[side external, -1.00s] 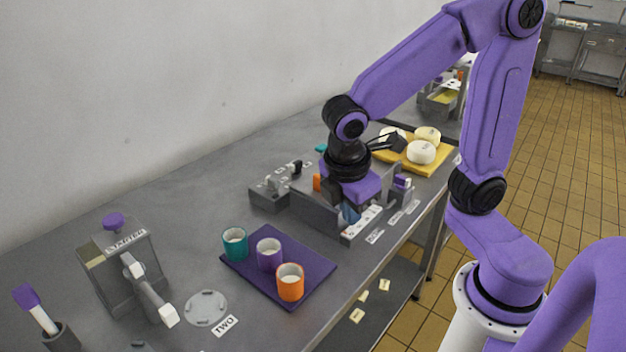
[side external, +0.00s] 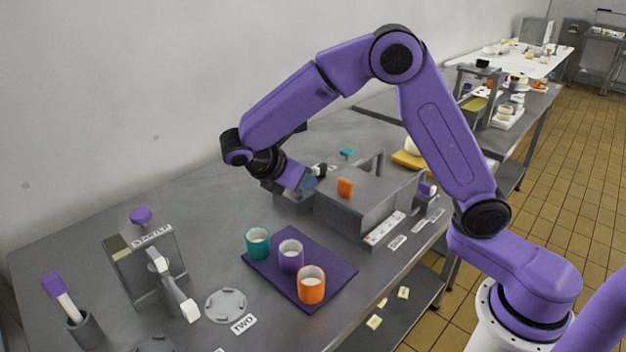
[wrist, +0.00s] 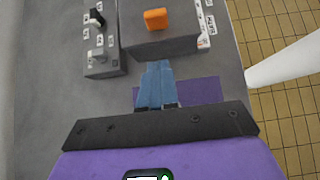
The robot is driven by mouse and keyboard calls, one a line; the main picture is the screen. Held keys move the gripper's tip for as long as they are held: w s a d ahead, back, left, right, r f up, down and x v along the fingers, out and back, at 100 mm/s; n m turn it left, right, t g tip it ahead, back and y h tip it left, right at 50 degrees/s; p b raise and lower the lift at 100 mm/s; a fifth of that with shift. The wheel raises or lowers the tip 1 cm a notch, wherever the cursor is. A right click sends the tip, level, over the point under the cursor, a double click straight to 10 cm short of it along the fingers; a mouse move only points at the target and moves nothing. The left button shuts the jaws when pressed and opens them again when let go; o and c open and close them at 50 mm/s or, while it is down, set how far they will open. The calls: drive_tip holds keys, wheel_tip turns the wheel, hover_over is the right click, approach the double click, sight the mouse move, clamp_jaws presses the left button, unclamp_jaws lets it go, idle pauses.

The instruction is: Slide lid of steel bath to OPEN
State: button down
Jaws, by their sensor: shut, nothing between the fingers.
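The steel bath (side external: 375,205) is a grey box at the back middle of the bench. An orange block-shaped knob (side external: 345,187) stands on its flat grey top, and it also shows in the wrist view (wrist: 155,19). The top looks covered, but how far the lid spans is hard to tell. My gripper (side external: 311,184) is at the bath's left end, left of the knob and apart from it in the picture. In the wrist view its blue fingers (wrist: 157,68) are together and empty, with the tips near the bath's edge and the knob beyond.
A grey switch box (wrist: 104,50) with levers stands left of the bath. A purple tray (side external: 325,292) with teal, purple and orange cups lies in front. A steel device with a lever (side external: 150,265) stands at the left. Bench between is mostly clear.

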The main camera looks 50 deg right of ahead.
sight(344, 187)
drive_tip(key=shift+d+r+x, duration=0.3)
drive_tip(key=shift+x, duration=1.55)
drive_tip(key=shift+d+r+x, duration=0.3)
drive_tip(key=shift+r+x, duration=0.05)
drive_tip(key=shift+x, duration=1.5)
drive_tip(key=shift+d+r+x, duration=0.25)
drive_tip(key=shift+r+x, duration=0.05)
drive_tip(key=shift+x, duration=1.55)
drive_tip(key=shift+d, duration=0.15)
drive_tip(key=d, duration=1.6)
drive_tip(key=shift+s, duration=0.1)
drive_tip(key=shift+a, duration=0.1)
